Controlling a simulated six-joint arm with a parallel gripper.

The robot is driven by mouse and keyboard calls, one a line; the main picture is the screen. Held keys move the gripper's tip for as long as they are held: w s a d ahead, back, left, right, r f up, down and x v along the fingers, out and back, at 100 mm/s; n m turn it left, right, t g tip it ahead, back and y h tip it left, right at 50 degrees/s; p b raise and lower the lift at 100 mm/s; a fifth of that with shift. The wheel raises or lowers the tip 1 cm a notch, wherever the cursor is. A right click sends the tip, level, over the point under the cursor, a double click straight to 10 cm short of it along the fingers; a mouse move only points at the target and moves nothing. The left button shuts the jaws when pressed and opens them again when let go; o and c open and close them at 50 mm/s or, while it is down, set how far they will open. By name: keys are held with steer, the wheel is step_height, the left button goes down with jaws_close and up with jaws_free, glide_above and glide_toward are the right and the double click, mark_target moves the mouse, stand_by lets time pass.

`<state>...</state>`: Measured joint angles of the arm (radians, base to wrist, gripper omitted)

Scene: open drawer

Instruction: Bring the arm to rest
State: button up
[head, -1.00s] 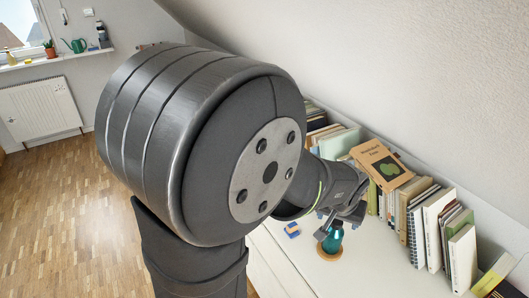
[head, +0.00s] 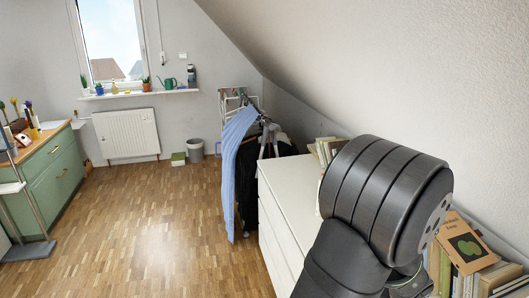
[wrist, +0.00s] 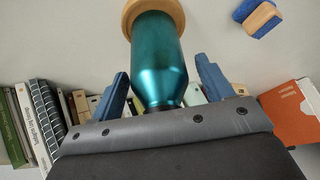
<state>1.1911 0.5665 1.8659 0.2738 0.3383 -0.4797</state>
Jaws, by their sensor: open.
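In the wrist view my gripper (wrist: 161,66) is open, with one blue finger on each side of a teal metallic bottle (wrist: 158,62). Gaps show between the bottle and both fingers, and the jaws are not closed on it. The bottle stands on a round wooden coaster (wrist: 131,10) on the white top. Its end nearest the wrist is partly hidden behind the gripper body. In the head view my large dark arm joint fills the lower right, and the gripper and bottle do not show there.
A blue and wooden block (wrist: 258,16) lies near the bottle. Several books (wrist: 40,115) line the wall side, and an orange book (wrist: 292,113) is at the right. The white dresser (head: 287,205) carries books along the sloped wall. A clothes rack with a blue garment (head: 236,160) stands beyond it.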

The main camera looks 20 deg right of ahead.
stand_by(0.4)
steer(key=v, duration=1.2)
steer(key=x, duration=1.2)
steer(key=r, duration=0.2)
steer(key=s+r, duration=0.1)
steer(key=r, duration=0.2)
steer(key=shift+s+a+r, duration=0.1)
steer(key=shift+s+r, duration=0.15)
steer(key=shift+s, duration=0.35)
